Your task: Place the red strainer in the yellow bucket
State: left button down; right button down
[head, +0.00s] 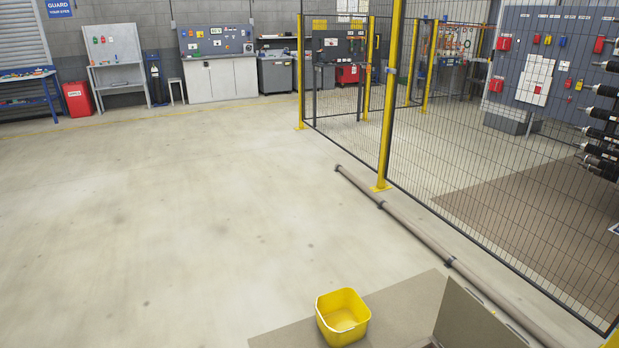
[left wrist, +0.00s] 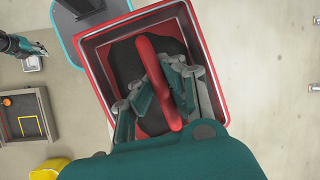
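The yellow bucket (head: 342,316) stands upright at the bottom of the head view, and I see no red item in it. Its edge also shows at the lower left of the left wrist view (left wrist: 48,169). In the left wrist view the red strainer (left wrist: 152,65) shows as a square red rim with a dark inside and a red bar handle across it. My left gripper (left wrist: 162,90) has its fingers on both sides of this handle and appears shut on it. My right gripper (left wrist: 28,50) shows small at the upper left; its finger state is unclear. Neither gripper is in the head view.
A grey tray (left wrist: 44,115) with a yellow outline and an orange round part lies left of the strainer. In the head view an open grey-brown box or panel (head: 475,320) stands right of the bucket. A pipe (head: 410,225) and wire fence (head: 500,150) run along the right. The floor at left is clear.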

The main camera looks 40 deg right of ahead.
aim_at(340, 328)
jog(key=i+z, duration=0.4)
jog(key=i, duration=0.45)
jog(key=i+j+z, duration=0.15)
jog(key=i+z, duration=0.25)
jog(key=i, duration=0.4)
jog(key=i+z, duration=0.25)
jog(key=z, duration=0.25)
jog(key=i+z, duration=0.3)
jog(key=z, duration=0.15)
jog(key=i+j+z, duration=0.1)
jog(key=i+z, duration=0.15)
jog(key=z, duration=0.25)
jog(key=i+j+z, duration=0.2)
jog(key=z, duration=0.3)
jog(key=i+j+z, duration=0.2)
jog(key=z, duration=0.15)
jog(key=i+j+z, duration=0.35)
jog(key=k+l, duration=0.1)
